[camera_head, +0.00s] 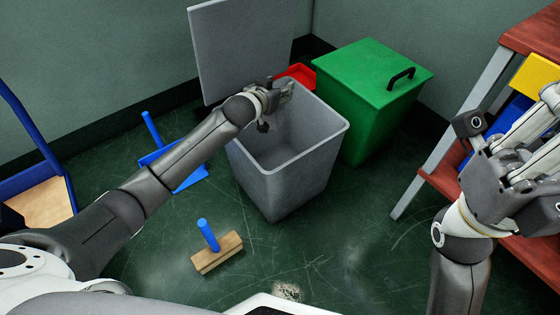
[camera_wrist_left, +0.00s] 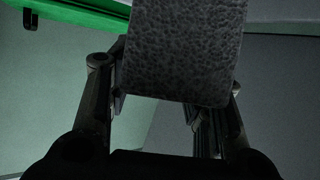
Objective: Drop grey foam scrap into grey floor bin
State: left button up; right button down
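The grey floor bin (camera_head: 290,188) stands open on the dark green floor, its grey lid (camera_head: 238,45) upright behind it. My left gripper (camera_head: 278,97) is over the bin's opening near its far rim. In the left wrist view it is shut on the grey foam scrap (camera_wrist_left: 180,60), a dark, pitted block gripped between both fingers. In the head view the scrap is small and mostly hidden by the gripper. My right gripper (camera_head: 530,130) is at the right by the shelf; its fingers point away and their opening is unclear.
A closed green bin (camera_head: 365,110) with a black handle stands right of the grey bin, and a red object (camera_head: 297,74) lies behind. A blue dustpan (camera_head: 185,175) and a wooden brush (camera_head: 217,255) lie left. A red-brown shelf (camera_head: 535,35) stands at the right.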

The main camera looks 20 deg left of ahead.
pick_arm(q)
jog(key=shift+o, duration=1.2)
jog(key=v, duration=1.2)
jog(key=shift+f, duration=0.1)
